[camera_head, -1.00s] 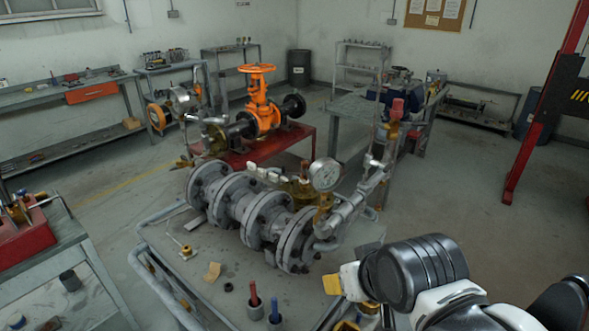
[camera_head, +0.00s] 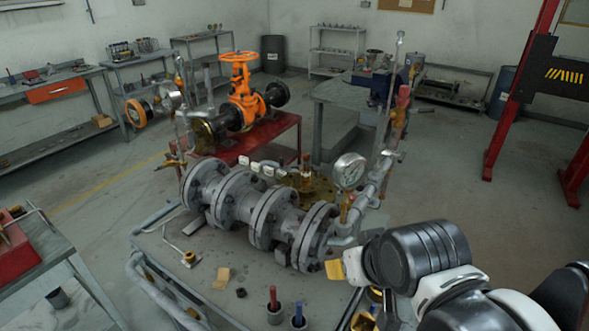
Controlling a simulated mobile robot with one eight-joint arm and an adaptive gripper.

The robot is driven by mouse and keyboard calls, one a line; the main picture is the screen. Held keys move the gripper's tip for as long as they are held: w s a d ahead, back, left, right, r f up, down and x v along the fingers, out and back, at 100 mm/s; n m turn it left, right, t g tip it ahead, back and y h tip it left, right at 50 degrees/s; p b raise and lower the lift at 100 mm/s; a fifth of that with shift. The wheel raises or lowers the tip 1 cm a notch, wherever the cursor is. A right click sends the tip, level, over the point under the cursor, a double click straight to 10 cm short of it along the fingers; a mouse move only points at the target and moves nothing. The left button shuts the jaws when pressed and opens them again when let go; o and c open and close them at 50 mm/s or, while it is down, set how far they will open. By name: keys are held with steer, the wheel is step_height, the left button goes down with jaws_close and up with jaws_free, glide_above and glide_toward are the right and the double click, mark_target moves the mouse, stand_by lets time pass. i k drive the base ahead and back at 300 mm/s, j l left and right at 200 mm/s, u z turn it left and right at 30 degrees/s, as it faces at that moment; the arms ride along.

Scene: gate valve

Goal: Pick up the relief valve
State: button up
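A slim brass fitting with a red cap (camera_head: 403,100) stands upright on the pipework at the right end of the grey flanged pipe assembly (camera_head: 262,212); it looks like the relief valve, but I cannot be sure. It stands beyond my arm and nothing touches it. My arm reaches in from the lower right, with its dark wrist in front of the near bench. A white and yellow part (camera_head: 342,268) shows at the arm's end. The fingers are not clear, so I cannot tell whether my gripper is open or holding something.
A pressure gauge (camera_head: 349,171) stands left of the red-capped fitting. The near bench (camera_head: 205,295) also holds a red-handled tool (camera_head: 273,297) and a blue-handled tool (camera_head: 298,315) in cups. Behind stands a red table (camera_head: 285,128) with an orange gate valve (camera_head: 241,90).

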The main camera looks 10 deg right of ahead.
mark_target(304, 175)
steer(key=i+l+u, duration=0.15)
steer(key=l+u, duration=0.25)
steer(key=l, duration=0.4)
steer(key=l+u, duration=0.45)
steer(key=l, duration=0.3)
steer(key=i+l+u, duration=0.15)
steer(key=l+u, duration=0.15)
steer(key=l, duration=0.15)
steer(key=i, duration=0.05)
